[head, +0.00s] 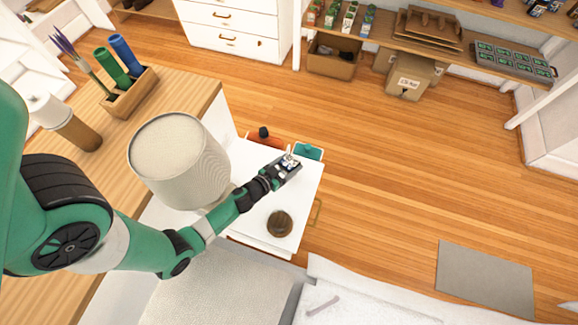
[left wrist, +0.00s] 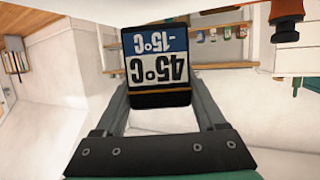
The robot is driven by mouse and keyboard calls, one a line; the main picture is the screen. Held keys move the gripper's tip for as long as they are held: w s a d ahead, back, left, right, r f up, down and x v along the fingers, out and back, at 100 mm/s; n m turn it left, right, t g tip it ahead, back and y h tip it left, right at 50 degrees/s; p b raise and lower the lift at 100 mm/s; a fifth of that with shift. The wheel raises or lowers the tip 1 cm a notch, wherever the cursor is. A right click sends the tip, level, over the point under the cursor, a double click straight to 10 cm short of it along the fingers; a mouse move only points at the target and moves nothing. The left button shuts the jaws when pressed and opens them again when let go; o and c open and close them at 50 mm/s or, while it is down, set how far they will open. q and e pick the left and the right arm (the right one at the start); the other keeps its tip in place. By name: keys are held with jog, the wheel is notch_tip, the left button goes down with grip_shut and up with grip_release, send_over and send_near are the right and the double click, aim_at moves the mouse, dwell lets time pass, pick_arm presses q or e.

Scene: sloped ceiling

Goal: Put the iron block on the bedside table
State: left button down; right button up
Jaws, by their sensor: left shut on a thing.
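The iron block (left wrist: 157,98), a dark block with a blue and white label reading 45°C and -15°C upside down, sits between my left gripper's fingers in the left wrist view. My left gripper (head: 287,166) is shut on it. In the head view it is over the far right part of the white bedside table (head: 250,158). The block is small there and partly hidden by the gripper. I cannot tell whether it touches the tabletop. My right gripper is not in view.
A large lampshade (head: 178,160) stands left of my forearm. An orange bottle with a black cap (head: 264,138) and a teal item (head: 309,152) are by the table's far edge. A round brown object (head: 279,223) lies near its front. The tabletop between is clear.

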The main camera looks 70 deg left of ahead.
pick_arm(q)
jog(key=f+b, duration=0.3)
jog(key=shift+a+f+b, duration=0.25)
jog(key=shift+f+b, duration=0.05)
jog(key=shift+f, duration=0.1)
jog(key=shift+r, duration=0.15)
jog(key=shift+w, duration=0.1)
grip_release()
jog(key=shift+f, duration=0.2)
jog(key=shift+r+p, duration=0.3)
jog(key=p+v, duration=0.4)
jog(key=v, duration=0.8)
jog(key=shift+f, duration=0.15)
